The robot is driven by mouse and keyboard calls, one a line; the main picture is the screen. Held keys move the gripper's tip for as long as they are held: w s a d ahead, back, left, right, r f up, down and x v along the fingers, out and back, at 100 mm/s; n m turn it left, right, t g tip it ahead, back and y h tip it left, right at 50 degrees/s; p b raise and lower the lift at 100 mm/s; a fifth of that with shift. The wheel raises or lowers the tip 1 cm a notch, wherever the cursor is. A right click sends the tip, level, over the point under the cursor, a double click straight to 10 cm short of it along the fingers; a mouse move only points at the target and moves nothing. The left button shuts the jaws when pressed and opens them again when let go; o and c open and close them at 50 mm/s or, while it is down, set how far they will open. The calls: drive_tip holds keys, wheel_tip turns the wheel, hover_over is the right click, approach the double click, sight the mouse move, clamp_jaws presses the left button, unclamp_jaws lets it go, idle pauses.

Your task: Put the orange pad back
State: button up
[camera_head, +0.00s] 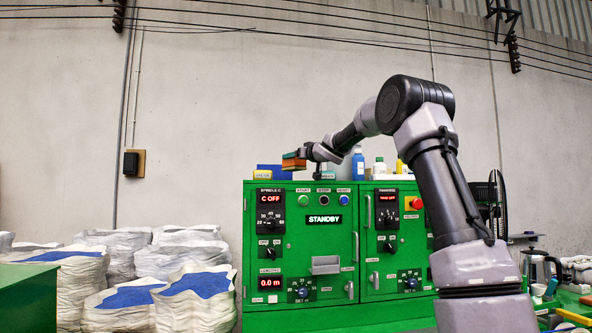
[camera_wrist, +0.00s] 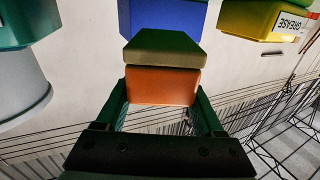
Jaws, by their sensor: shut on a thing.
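The orange pad (camera_head: 293,163) is a small block with an orange part and a dark green layer. My gripper (camera_head: 305,157) holds it at the top left of the green cabinet (camera_head: 335,262), in front of the wall. In the wrist view the orange part (camera_wrist: 162,86) sits between the two green fingers of my gripper (camera_wrist: 162,98), with the olive-green layer beyond it. The fingers are shut on the pad's sides. I cannot tell in the head view whether the pad touches the things behind it.
A blue box (camera_wrist: 165,17) and a yellow GREASE box (camera_wrist: 262,20) appear close beyond the pad in the wrist view. Bottles, including a blue one (camera_head: 358,166), stand on the cabinet top. White sacks (camera_head: 197,300) are piled at left; a dark fan (camera_head: 493,205) stands at right.

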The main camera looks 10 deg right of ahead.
sight(295, 168)
drive_tip(key=shift+f, duration=1.9)
drive_tip(key=shift+f, duration=0.2)
drive_tip(key=o, duration=1.5)
drive_tip(key=shift+r, duration=0.1)
